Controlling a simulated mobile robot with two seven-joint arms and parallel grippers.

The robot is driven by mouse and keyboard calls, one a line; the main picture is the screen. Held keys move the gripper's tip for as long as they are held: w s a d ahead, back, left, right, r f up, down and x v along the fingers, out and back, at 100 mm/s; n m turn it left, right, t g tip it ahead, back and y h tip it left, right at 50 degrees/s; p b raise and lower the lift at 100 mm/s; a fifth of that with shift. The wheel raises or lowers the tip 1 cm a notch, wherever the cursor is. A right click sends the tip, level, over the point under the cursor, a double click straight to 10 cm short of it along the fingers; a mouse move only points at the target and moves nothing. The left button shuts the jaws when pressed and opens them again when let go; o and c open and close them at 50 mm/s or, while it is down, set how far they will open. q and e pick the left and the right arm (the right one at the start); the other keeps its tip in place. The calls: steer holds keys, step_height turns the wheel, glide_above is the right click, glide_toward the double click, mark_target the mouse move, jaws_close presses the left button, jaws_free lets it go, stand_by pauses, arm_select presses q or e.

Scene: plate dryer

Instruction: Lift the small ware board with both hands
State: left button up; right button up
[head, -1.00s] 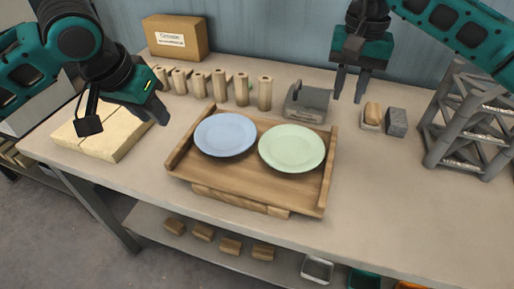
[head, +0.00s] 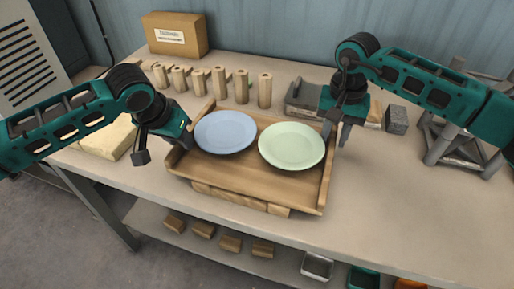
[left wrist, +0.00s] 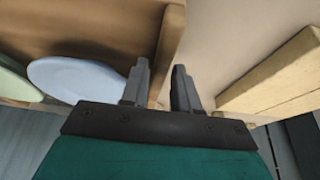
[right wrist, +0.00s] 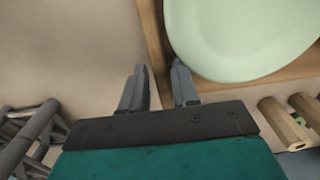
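I cannot tell whether either touches.
Several wooden pegs (head: 220,82) and a cardboard box (head: 175,36) stand behind the board. A pale block (head: 108,140) lies left. A grey block (head: 396,119) and a grey rack (head: 440,138) stand right. The bench front right is clear.

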arm_select(q)
steer(key=shift+c, duration=0.3)
arm_select(e)
steer(key=shift+c, duration=0.3)
arm_select(q)
jaws_close()
arm_select(e)
jaws_close()
arm_select(q)
steer(key=shift+w, duration=0.1)
stand_by(0.6)
